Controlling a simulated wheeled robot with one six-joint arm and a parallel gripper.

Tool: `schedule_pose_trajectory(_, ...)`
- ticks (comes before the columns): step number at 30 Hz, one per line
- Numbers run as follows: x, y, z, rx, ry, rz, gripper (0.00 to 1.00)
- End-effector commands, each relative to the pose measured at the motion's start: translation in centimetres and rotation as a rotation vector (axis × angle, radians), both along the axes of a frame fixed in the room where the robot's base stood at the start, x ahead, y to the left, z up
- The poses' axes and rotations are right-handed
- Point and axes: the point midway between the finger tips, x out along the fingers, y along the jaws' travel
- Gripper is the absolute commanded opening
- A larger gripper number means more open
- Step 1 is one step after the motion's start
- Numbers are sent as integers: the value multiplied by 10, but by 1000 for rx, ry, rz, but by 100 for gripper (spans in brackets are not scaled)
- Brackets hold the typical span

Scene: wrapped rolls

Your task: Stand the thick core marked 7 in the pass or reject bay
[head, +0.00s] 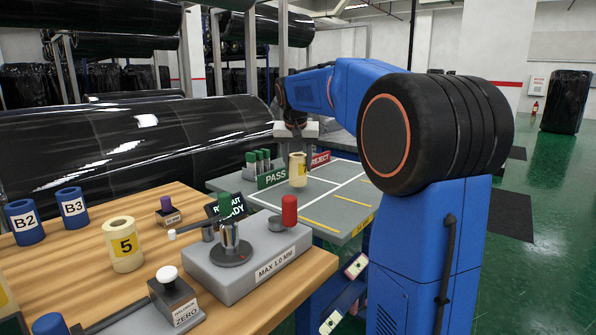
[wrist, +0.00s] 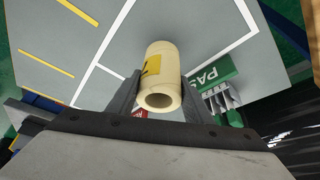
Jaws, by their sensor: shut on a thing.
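The cream core (head: 298,172) with a yellow label is upright over the grey bay table (head: 235,182). In the wrist view the core (wrist: 160,82) sits between my fingers; its label is only partly visible, so the number is hard to read. My gripper (head: 297,150) is shut on it from above. The green PASS sign (head: 273,177) is just left of the core, and the red REJECT sign (head: 320,158) is behind it to the right. White lines divide the table. I cannot tell whether the core's base touches the table.
A grey gauge block (head: 247,265) with a red knob is at the bench's right end. Green-topped pieces (head: 258,160) stand behind the PASS sign.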

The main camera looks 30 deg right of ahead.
Motion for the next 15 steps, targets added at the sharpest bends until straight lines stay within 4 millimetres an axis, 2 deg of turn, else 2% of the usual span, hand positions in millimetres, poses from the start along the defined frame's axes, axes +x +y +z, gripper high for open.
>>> schedule_pose_trajectory(3, 0, 0, -17, 0, 2, 1, 20)
schedule_pose_trajectory(5, 0, 0, -21, 0, 0, 1, 20)
schedule_pose_trajectory(15, 0, 0, -24, 0, 0, 0, 20)
